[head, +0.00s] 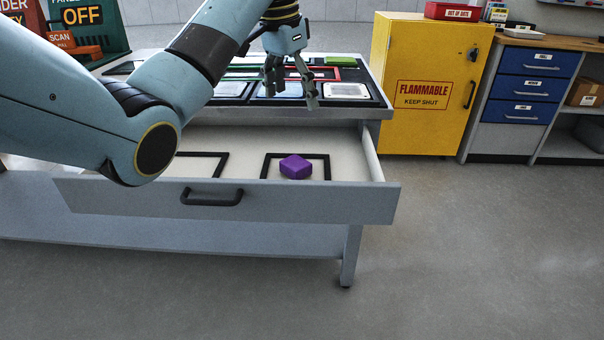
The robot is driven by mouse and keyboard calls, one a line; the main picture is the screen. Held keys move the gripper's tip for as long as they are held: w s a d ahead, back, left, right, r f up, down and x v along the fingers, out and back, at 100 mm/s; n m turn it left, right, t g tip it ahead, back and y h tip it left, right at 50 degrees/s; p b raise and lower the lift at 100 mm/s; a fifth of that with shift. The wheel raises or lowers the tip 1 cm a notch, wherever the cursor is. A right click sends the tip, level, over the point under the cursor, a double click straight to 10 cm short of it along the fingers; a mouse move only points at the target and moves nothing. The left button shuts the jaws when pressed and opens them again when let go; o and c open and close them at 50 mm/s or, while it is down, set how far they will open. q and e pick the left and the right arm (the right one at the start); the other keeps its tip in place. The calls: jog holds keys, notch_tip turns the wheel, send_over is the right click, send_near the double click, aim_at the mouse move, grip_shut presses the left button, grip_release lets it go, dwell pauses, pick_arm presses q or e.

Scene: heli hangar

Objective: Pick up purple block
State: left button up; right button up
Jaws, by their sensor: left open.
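A purple block (296,167) lies in the open drawer (290,205) of the grey workbench, inside the right black square frame (325,172) on the drawer floor. My left gripper (289,98) is open and empty. It points down over the bench top, above and behind the block in the picture, apart from it. My left arm comes in from the left and covers the drawer's left part and some of the bench top. My right gripper is not in view.
A yellow flammables cabinet (425,120) stands right of the bench, with blue drawers (530,88) beyond. The floor (470,250) at right is clear.

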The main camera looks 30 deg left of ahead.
pick_arm(q)
jog(key=b, duration=0.4)
send_near(295, 162)
jog(key=shift+w+d, duration=0.35)
jog(key=shift+d, duration=0.1)
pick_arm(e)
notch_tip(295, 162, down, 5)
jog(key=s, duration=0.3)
pick_arm(q)
jog(key=f+b, duration=0.5)
jog(key=shift+w+f, duration=0.15)
jog(key=shift+w, duration=0.25)
jog(key=shift+f+b, duration=0.3)
jog(key=shift+f, duration=0.05)
jog(key=f+b, duration=0.1)
jog(key=f, duration=0.2)
jog(key=shift+a+b, duration=0.35)
jog(key=shift+f, duration=0.45)
jog(key=shift+w+f+b, duration=0.15)
jog(key=shift+f+b, duration=0.1)
jog(key=shift+b, duration=0.05)
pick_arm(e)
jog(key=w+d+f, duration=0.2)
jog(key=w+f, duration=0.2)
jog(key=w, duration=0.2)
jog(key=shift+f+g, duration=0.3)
pick_arm(q)
jog(key=shift+r, duration=0.1)
